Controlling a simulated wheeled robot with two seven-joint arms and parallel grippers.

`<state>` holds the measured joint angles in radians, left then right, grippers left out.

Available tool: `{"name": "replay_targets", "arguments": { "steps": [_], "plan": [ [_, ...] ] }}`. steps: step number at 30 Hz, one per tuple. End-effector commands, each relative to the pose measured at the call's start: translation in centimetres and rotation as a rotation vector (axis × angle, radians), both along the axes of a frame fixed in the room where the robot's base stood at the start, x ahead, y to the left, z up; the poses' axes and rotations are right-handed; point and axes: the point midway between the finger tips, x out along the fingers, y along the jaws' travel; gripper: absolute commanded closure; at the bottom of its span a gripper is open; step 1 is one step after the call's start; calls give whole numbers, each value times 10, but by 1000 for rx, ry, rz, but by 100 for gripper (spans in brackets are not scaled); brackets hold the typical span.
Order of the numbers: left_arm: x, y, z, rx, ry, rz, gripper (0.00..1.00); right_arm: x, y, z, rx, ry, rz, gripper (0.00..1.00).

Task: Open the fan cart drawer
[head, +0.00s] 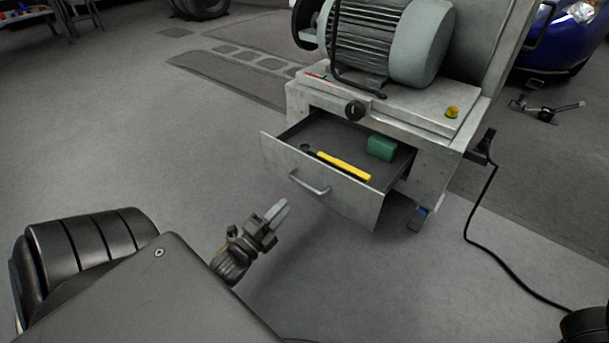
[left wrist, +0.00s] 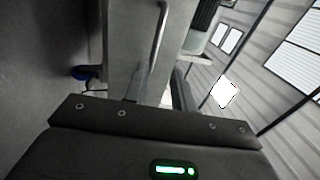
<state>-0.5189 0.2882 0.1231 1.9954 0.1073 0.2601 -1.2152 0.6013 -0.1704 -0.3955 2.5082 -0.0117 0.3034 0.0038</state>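The fan cart (head: 430,170) is a light grey cabinet. Its drawer (head: 345,203) is pulled out, showing the dark inside. The bar handle (head: 310,183) is on the drawer front; it also shows in the left wrist view (left wrist: 158,38). My left gripper (head: 279,210) is in front of the drawer, below and to the left of the handle in the head view, and apart from it. In the left wrist view its two fingers (left wrist: 158,92) stand apart with nothing between them. My right gripper is not in view.
In the drawer lie a yellow-handled tool (head: 343,166) and a green block (head: 381,148). A grey motor (head: 375,45) stands on the cart. A black cable (head: 470,225) runs along the floor at right. The floor left of the cart is clear.

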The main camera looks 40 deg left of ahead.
Motion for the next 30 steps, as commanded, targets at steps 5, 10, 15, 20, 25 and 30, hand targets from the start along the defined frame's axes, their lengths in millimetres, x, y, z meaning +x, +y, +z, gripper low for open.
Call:
{"name": "replay_targets", "arguments": {
  "steps": [5, 10, 15, 20, 25, 30],
  "plan": [
    [0, 8, -10, 37, 21, 21, 74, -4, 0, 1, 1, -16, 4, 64],
    [11, 7, -8, 35, 16, 19, 74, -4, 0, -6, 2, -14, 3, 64],
    [41, 7, -4, 35, 12, 17, 74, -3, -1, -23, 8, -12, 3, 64],
    [70, 8, 1, 34, 13, 17, 74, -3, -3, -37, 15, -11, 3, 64],
    [93, 8, 7, 32, 14, 17, 74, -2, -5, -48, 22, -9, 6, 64],
    [104, 8, 10, 32, 17, 17, 74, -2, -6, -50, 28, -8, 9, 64]
  ]
}}
